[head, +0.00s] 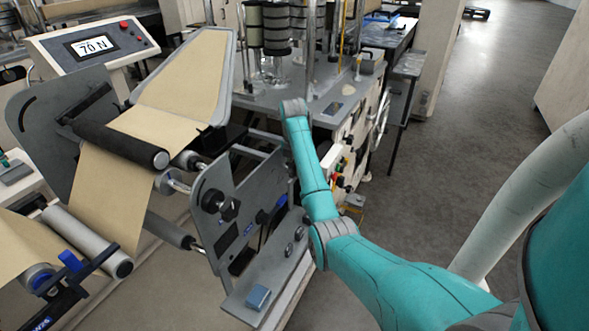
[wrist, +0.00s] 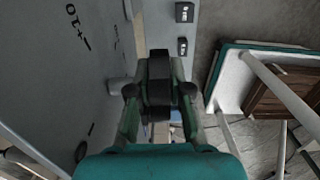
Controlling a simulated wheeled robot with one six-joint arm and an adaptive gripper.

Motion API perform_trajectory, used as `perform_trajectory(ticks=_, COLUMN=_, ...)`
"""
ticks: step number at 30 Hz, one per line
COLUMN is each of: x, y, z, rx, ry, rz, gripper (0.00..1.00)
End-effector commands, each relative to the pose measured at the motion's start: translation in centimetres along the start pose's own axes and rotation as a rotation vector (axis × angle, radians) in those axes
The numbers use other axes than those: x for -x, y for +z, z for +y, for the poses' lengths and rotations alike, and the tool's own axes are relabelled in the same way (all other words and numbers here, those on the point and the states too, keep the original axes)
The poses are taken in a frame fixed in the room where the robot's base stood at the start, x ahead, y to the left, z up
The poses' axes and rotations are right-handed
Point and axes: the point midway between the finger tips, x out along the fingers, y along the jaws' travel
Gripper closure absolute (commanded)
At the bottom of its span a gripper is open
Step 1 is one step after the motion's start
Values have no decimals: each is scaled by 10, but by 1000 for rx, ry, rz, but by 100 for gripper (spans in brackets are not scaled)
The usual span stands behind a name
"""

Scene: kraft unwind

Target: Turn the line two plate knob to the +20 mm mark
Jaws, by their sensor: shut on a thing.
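In the wrist view my gripper (wrist: 159,95) is shut on a black knob (wrist: 159,68), with one finger on each side of it. A grey plate (wrist: 60,75) stands along the left of that view and carries a printed +10 mark (wrist: 76,26) and a short tick lower down. No +20 mark can be read, and the knob's pointer cannot be made out. In the head view my arm reaches behind the grey side plate (head: 222,178) of the machine, so my gripper and the held knob are hidden there.
Black knobs (head: 228,208) sit on the near side plate. A brown web runs over rollers (head: 120,143) at left, below a display (head: 92,45) reading 70 N. In the wrist view a white-and-teal stand (wrist: 240,80) is at right. Open floor (head: 490,110) lies right of the machine.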

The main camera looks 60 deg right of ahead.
Motion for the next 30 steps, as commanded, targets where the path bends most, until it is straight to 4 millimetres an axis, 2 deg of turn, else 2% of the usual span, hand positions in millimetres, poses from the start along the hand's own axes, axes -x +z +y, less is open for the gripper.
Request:
perform_trajectory(ticks=13, x=-2, y=0, z=0, rx=-1, ry=-1, rz=9, gripper=100)
perform_trajectory(ticks=14, x=-2, y=0, z=0, rx=-1, ry=-1, rz=9, gripper=74)
perform_trajectory(ticks=16, x=-1, y=0, z=0, rx=-1, ry=-1, rz=9, gripper=56)
perform_trajectory(ticks=30, x=-1, y=0, z=0, rx=0, ry=0, rz=0, gripper=56)
